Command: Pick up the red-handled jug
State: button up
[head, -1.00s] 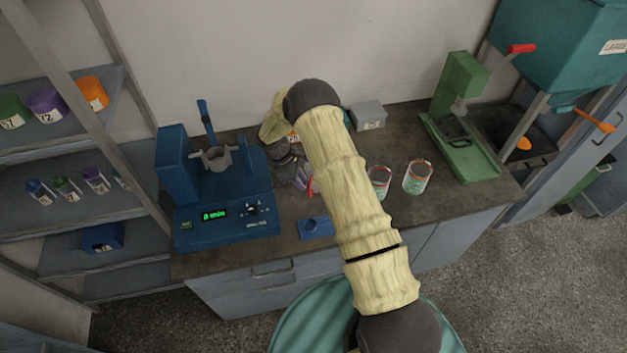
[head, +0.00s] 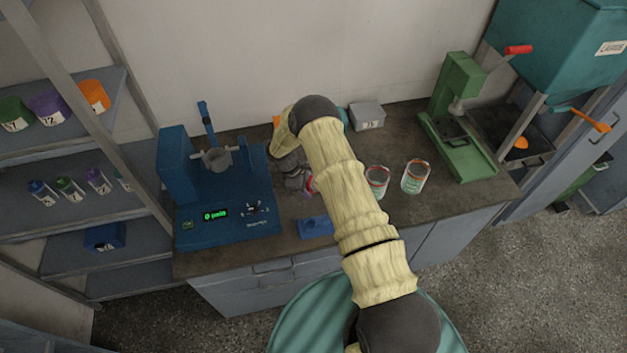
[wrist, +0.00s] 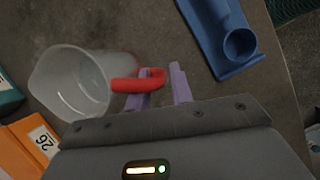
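The jug (wrist: 75,85) is a translucent cup with a red handle (wrist: 125,86), lying left of centre in the wrist view. In the head view my arm hides most of it, and only a bit of red shows beside the gripper. My gripper (wrist: 162,84) has two purple fingers spread apart. The left finger is at the handle and partly overlapped by it. The handle's outer end lies in the gap, and the right finger stands clear of it. I cannot tell whether the left finger touches the handle.
A blue holder with a round cup (wrist: 225,40) lies close to the right of the fingers. An orange container (wrist: 28,148) is at lower left. The blue shaker (head: 220,200) stands left of my arm; two red-rimmed cans (head: 415,177) stand right.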

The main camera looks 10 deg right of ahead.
grip_shut()
jog(key=shift+r, duration=0.3)
jog(key=shift+r+b, duration=1.9)
jog(key=shift+r, duration=2.85)
